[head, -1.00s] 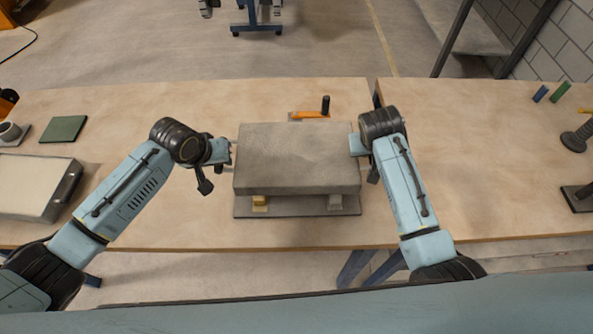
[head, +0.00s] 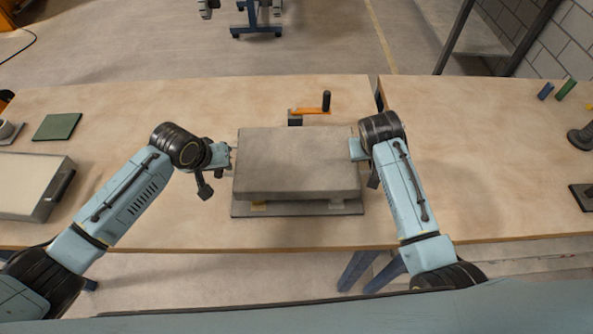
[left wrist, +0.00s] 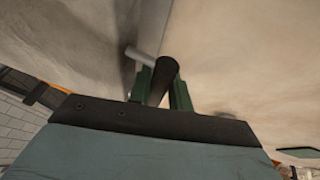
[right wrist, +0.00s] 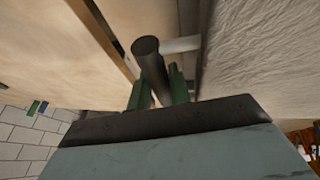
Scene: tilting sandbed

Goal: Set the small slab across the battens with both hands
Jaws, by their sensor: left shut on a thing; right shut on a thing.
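The small slab (head: 297,160) is a grey stone block, held level between my two grippers in the head view. My left gripper (left wrist: 160,85) is shut on a dark bar handle at the slab's left side. My right gripper (right wrist: 155,80) is shut on the matching handle at its right side. The slab sits low over the battens; whether it touches them I cannot tell.
A dark base plate (head: 240,210) lies under the battens. An orange crank (head: 311,110) with a black knob stands behind the slab. A pale slab with a handle (head: 28,185) and a green pad (head: 57,127) lie at the left. The right tabletop (head: 480,160) is largely clear.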

